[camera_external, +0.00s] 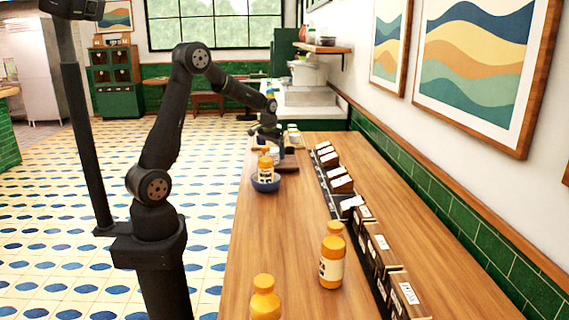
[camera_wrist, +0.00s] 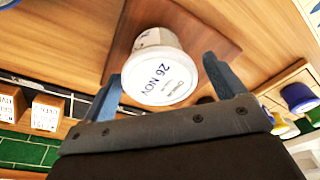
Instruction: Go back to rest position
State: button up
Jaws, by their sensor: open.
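My gripper (camera_external: 277,143) is at the far end of the wooden counter, low over it, with the arm stretched out. In the wrist view its two blue-grey fingers (camera_wrist: 165,72) are spread apart. A white tub (camera_wrist: 160,70) with a lid marked "26 NOV" shows between the fingers, on a brown wooden board (camera_wrist: 205,27). I cannot tell whether a finger touches it. The tub is not clearly made out in the external view.
A blue bowl (camera_external: 266,184) holding an orange-capped bottle (camera_external: 266,168) stands on the counter (camera_external: 270,225) nearer the camera. Orange bottles (camera_external: 331,262) stand closer still. A row of small boxes (camera_external: 379,250) runs along the right, beside the tiled wall.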

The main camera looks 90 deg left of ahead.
jog(key=shift+f, duration=0.95)
jog(key=r, duration=0.7)
jog(key=s+d+r, duration=0.1)
jog(key=r, duration=0.3)
jog(key=shift+s+d+r, duration=0.1)
jog(key=shift+r, duration=0.1)
jog(key=f, duration=0.7)
jog(key=w+a+f, duration=0.1)
jog(key=f, duration=0.3)
jog(key=shift+w+a+f, duration=0.1)
jog(key=shift+f, duration=0.25)
notch_tip(320, 180, up, 4)
jog(key=w+d+r, duration=0.3)
jog(key=d+r, duration=0.4)
jog(key=d, duration=0.6)
jog(key=w+d+m+h, duration=0.1)
jog(key=w+d+m, duration=0.25)
jog(key=d, duration=0.75)
jog(key=w+d+m, duration=0.2)
jog(key=d+m, duration=0.2)
jog(key=d, duration=0.7)
jog(key=s+d+f+m, duration=0.1)
jog(key=s+d+m, duration=0.2)
jog(key=d, duration=0.8)
jog(key=s+d+f+m+h, duration=0.1)
jog(key=s+d+m, duration=0.2)
jog(key=d, duration=0.8)
jog(key=shift+s+d+m, duration=0.15)
jog(key=shift+s+m, duration=0.15)
jog(key=shift+m, duration=0.25)
